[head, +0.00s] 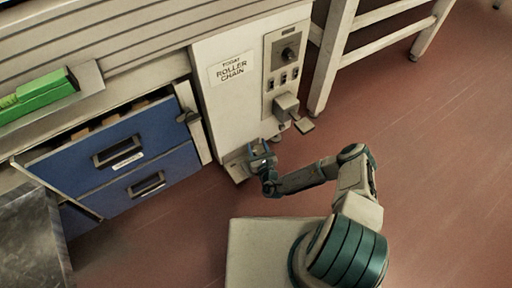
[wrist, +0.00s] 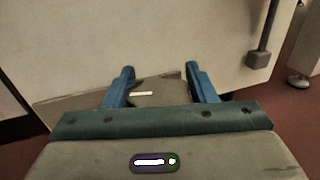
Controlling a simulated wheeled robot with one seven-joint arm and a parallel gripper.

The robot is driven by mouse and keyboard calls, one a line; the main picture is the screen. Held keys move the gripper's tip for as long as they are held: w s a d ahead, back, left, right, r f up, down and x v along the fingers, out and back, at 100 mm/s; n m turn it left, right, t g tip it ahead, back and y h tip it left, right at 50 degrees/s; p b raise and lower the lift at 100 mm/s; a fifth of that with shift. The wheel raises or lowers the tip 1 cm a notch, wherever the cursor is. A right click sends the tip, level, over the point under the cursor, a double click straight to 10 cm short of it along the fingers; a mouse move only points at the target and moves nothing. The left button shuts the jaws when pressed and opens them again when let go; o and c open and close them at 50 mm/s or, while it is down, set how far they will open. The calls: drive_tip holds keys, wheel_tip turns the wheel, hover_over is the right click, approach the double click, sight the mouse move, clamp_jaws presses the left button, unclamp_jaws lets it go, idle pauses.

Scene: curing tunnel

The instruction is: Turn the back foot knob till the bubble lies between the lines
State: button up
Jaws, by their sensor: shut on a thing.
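My gripper (head: 262,150) is low at the front bottom of the pale machine cabinet (head: 228,110). In the wrist view its two blue fingers (wrist: 161,75) stand apart on either side of a grey, many-sided knob (wrist: 160,92) with a short white mark. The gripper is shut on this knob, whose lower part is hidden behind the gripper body. A green block (head: 42,94), possibly the level, lies on the ledge at the left in the head view. No bubble or lines can be made out.
Blue drawers (head: 120,155) stand left of the cabinet, the upper one pulled out. A pale bench frame (head: 335,50) stands behind. The red floor at right is clear.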

drive_tip(key=shift+d+f+m+t+h+b, duration=0.15)
drive_tip(key=shift+m+t+h+b, duration=0.45)
drive_tip(key=shift+m+h, duration=1.05)
drive_tip(key=shift+h, duration=0.65)
drive_tip(key=o, duration=0.7)
drive_tip(key=shift+s, duration=0.1)
